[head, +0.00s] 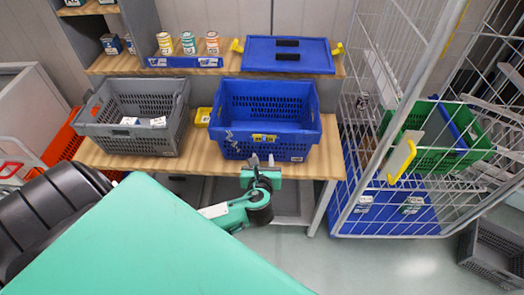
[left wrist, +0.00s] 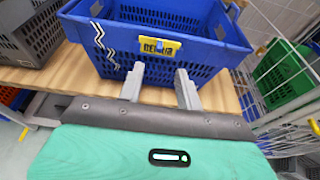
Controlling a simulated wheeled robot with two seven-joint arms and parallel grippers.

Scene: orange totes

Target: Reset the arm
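My left gripper (head: 262,160) is in front of the blue crate (head: 268,97) on the wooden table, near the table's front edge. In the left wrist view its two grey fingers (left wrist: 160,84) stand apart with nothing between them. They point toward the crate's front wall, which has a yellow label (left wrist: 158,46). I cannot tell whether the fingertips touch the crate. The green arm behind the gripper comes in low in the head view. My right gripper is not in view.
A grey crate (head: 137,112) with white boxes stands left of the blue crate on the table (head: 200,152). Cans stand on the shelf behind, beside a blue lid (head: 290,56). A wire cage (head: 372,150) at right holds a green crate (head: 440,142). Floor (head: 345,262) is clear between.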

